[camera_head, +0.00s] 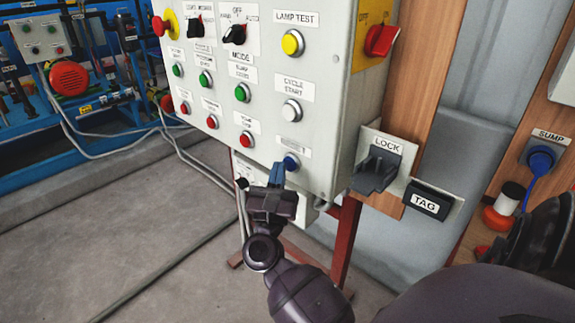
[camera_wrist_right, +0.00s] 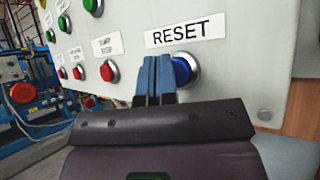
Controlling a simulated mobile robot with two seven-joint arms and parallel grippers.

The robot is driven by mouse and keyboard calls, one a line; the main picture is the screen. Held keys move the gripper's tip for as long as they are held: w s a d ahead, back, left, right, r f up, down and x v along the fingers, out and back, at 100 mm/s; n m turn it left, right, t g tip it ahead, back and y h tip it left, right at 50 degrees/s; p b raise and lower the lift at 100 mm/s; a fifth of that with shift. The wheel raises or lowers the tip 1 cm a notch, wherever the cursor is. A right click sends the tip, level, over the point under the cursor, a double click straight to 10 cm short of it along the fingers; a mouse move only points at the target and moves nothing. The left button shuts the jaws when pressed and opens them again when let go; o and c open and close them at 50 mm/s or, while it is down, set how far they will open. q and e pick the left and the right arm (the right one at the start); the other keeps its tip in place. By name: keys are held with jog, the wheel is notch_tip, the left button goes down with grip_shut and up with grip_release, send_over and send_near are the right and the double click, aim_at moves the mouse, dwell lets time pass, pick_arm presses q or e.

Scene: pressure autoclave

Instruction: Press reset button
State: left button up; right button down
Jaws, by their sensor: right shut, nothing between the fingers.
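The blue reset button (camera_head: 291,162) is at the bottom right of the grey control panel (camera_head: 325,75). In the right wrist view the button (camera_wrist_right: 183,70) sits under a white label reading RESET (camera_wrist_right: 187,34). My right gripper (camera_head: 277,173) is shut and empty, its blue fingers pointing at the panel just left of the button. In the right wrist view the fingertips (camera_wrist_right: 156,62) overlap the button's left edge. I cannot tell whether they touch it. My left gripper is not in view.
Above the reset button are a white cycle start button (camera_head: 292,111) and a yellow lamp test button (camera_head: 293,43). Green and red buttons lie to the left. A red switch (camera_head: 381,41) is on the panel's right side. LOCK (camera_head: 377,168) and TAG (camera_head: 428,201) holders stand right of the panel.

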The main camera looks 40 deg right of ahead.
jog(key=shift+d, duration=0.2)
jog(key=shift+d, duration=0.3)
dwell(0.6)
jog(key=shift+a, duration=0.9)
jog(key=shift+a, duration=0.1)
